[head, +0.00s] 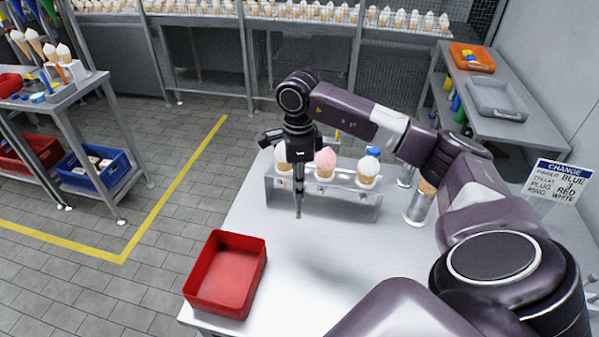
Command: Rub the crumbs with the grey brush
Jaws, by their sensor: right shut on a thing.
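My right gripper (299,178) hangs pointing down over the white table (260,215), in front of the cone rack (345,197). It is shut on a slim grey tool (298,204), which points straight down. This may be the grey brush, but its bristles are too small to make out. The tool's lower tip is close to the tabletop; I cannot tell whether it touches. I cannot make out any crumbs on the table. My left gripper is not in view.
The rack holds ice cream cones, one pink (325,162). A red bin (225,272) stands at the table's front left corner. A sign (556,182) stands at the right. A side bench holds an orange bin (472,58) and a grey tray (497,99). The table's middle looks clear.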

